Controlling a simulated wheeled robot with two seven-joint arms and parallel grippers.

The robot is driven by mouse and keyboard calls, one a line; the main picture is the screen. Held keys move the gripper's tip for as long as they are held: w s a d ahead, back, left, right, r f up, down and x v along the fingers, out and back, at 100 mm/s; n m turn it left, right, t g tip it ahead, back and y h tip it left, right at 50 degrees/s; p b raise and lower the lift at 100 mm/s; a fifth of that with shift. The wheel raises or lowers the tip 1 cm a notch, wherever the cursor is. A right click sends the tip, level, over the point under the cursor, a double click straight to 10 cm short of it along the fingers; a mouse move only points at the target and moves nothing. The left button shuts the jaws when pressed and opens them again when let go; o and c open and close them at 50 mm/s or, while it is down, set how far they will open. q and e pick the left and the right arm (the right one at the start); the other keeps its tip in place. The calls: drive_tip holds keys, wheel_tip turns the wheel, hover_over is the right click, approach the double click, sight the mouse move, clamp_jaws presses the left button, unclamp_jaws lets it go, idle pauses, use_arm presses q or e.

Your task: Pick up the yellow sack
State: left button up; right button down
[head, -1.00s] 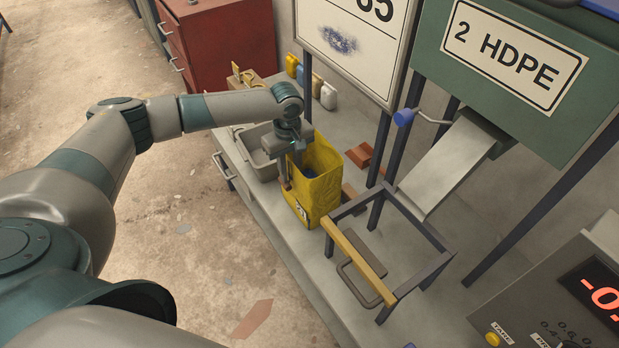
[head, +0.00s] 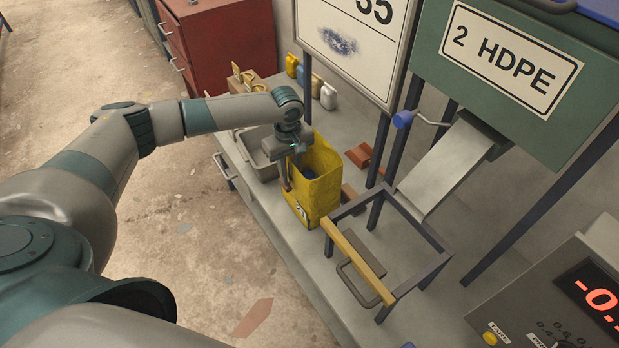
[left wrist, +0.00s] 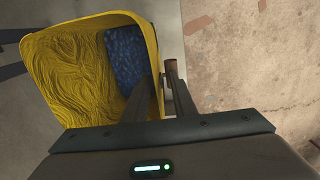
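The yellow sack (head: 318,190) stands upright and open-topped on the grey bench in the head view, with a label low on its front. The left wrist view looks down into the sack (left wrist: 75,75), with dark blue contents (left wrist: 125,55) inside. My left gripper (head: 295,172) points down at the sack's near-left rim. One finger is inside the sack and the other outside, with the wall between them. In the left wrist view my left gripper (left wrist: 162,85) shows a gap between its fingers, so it looks open. My right gripper is not in view.
A grey tray (head: 243,150) lies left of the sack. Reddish-brown blocks (head: 360,154) lie behind it. A metal frame with a yellow bar (head: 358,262) stands close at its right. A chute (head: 446,170) and the green HDPE bin (head: 530,75) are further right.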

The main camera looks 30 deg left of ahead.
use_arm(q)
clamp_jaws()
idle(1.5)
